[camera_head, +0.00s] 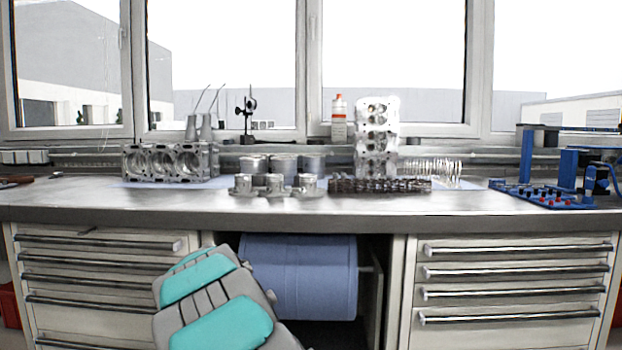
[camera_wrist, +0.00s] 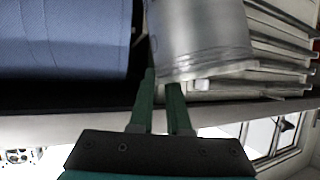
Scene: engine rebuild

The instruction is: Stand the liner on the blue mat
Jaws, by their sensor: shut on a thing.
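The liner (camera_wrist: 200,38) is a shiny silver metal cylinder with ridges around one end, seen in the wrist view. My gripper (camera_wrist: 161,84) has two green fingers, shut on the liner at its ridged end. The liner's far end runs out of the top of that picture. In the head view the gripper and held liner are not visible. The blue mat (camera_head: 228,178) is a thin pale-blue sheet on the bench top, mostly covered by engine parts. The wrist view does not show the mat.
An engine block (camera_head: 170,162), similar cylinders (camera_head: 283,164), pistons (camera_head: 275,186), a dark camshaft-like part (camera_head: 380,185) and an upright cylinder head (camera_head: 377,135) crowd the bench (camera_head: 330,207). A blue fixture (camera_head: 545,190) stands right.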

